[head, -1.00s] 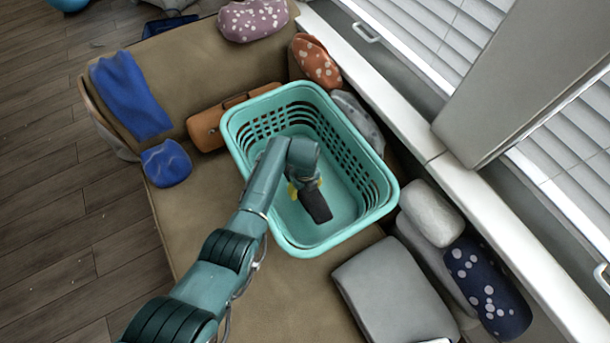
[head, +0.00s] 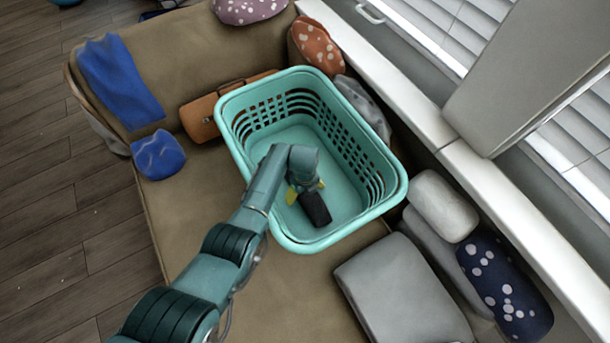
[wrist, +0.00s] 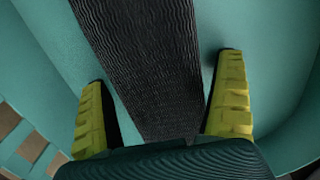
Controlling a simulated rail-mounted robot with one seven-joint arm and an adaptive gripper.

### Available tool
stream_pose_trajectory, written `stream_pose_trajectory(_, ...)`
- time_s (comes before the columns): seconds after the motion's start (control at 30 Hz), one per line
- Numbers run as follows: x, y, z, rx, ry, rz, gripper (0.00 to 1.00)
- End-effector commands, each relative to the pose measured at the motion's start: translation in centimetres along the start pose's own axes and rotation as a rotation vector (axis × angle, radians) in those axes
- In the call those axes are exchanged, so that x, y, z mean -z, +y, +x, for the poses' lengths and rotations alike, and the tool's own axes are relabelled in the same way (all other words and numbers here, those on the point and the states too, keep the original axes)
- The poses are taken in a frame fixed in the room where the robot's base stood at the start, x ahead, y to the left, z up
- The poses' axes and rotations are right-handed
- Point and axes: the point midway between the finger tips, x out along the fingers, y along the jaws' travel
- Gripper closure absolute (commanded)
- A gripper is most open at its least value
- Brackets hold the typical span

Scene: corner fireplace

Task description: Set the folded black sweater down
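The folded black sweater (head: 314,208) is inside the teal basket (head: 232,128), towards its near end. It also shows as a ribbed dark strip in the wrist view (wrist: 145,65), with the basket's teal surface on both sides. My gripper (head: 305,190) reaches down into the basket over the sweater. In the wrist view its yellow fingers (wrist: 160,105) stand apart on either side of the sweater, with a visible gap on each side. The gripper is open. My wrist hides part of the sweater in the head view.
The basket stands on a tan sofa (head: 190,215). A brown case (head: 200,118), a blue cushion (head: 158,156) and a grey cushion (head: 400,290) lie around it. A white window ledge (head: 410,105) runs along the right. The basket's walls surround my gripper.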

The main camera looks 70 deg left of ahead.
Motion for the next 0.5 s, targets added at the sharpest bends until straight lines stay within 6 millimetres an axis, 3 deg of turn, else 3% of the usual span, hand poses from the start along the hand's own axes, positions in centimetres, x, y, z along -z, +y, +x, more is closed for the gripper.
stream_pose_trajectory(0.27,0.0,0.0,-0.5,0.000,0.000,0.000,0.00)
stream_pose_trajectory(0.37,0.0,-0.1,-2.2,0.002,-0.002,0.000,0.00)
stream_pose_trajectory(0.5,-0.1,-0.1,-6.0,0.003,-0.002,0.000,0.00)
